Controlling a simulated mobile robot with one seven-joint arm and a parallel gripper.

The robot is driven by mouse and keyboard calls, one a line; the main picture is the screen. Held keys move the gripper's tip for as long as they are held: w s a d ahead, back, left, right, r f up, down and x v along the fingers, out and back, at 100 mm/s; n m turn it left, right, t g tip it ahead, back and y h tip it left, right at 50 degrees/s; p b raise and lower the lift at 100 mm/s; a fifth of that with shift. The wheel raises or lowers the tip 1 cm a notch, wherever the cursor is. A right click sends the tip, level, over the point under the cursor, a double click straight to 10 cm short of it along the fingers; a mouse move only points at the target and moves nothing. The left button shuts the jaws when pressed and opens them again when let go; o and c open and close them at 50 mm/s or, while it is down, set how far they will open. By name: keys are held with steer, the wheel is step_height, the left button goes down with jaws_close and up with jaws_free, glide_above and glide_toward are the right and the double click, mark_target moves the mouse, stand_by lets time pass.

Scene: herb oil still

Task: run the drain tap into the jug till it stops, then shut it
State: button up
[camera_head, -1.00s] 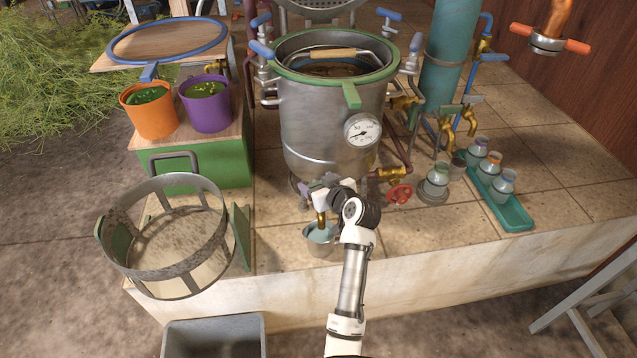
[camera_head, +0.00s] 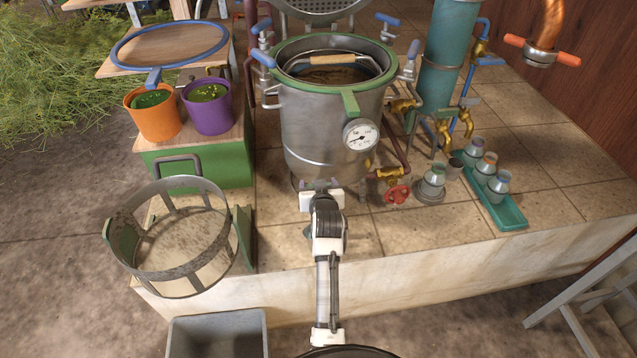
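The still pot (camera_head: 322,130) stands on the tiled platform, steel with a green rim and a dial gauge (camera_head: 361,135). My gripper (camera_head: 321,184) is at the foot of the pot, where the drain tap is. A small mauve part, perhaps the tap's handle, shows at the fingers; the rest of the tap is hidden. I cannot tell whether the fingers are open or closed on it. The jug is almost wholly hidden behind my wrist; only a grey sliver, possibly its rim, shows at the wrist's left. Its level and any flow cannot be seen.
A red handwheel valve (camera_head: 397,194) and a small jar (camera_head: 432,182) are right of the gripper. A green tray (camera_head: 510,213) holds several jars. A mesh basket (camera_head: 180,284) stands left, above a grey bin (camera_head: 217,337). Tiles right of the wrist are clear.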

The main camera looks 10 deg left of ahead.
steer(key=o, duration=1)
steer(key=shift+c, duration=0.2)
steer(key=shift+s, duration=0.1)
steer(key=b+v, duration=0.3)
steer(key=v, duration=1)
steer(key=shift+s+d+r, duration=0.15)
steer(key=shift+s+r, duration=0.05)
steer(key=shift+s, duration=0.1)
